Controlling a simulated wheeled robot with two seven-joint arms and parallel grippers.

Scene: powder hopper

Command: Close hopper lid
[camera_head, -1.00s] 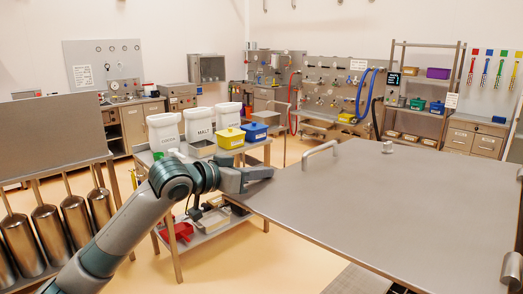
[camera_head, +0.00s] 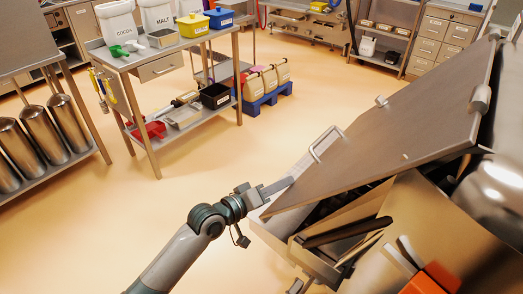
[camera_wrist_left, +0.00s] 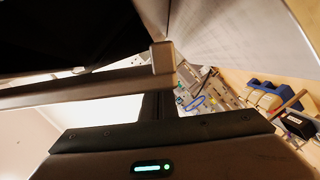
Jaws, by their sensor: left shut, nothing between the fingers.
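The hopper lid (camera_head: 400,135) is a large grey metal plate with a bent handle (camera_head: 325,143) near its left edge. It stands tilted above the metal hopper (camera_head: 440,215), with a dark gap between them at the near side. My left gripper (camera_head: 278,186) is shut and empty. Its tip is at the lid's near left corner, below the handle; I cannot tell whether it touches. In the left wrist view the gripper fingers (camera_wrist_left: 158,105) are close to a metal edge that crosses the picture. My right gripper is not in view.
An orange object (camera_head: 435,280) is at the lower right. The middle floor is open.

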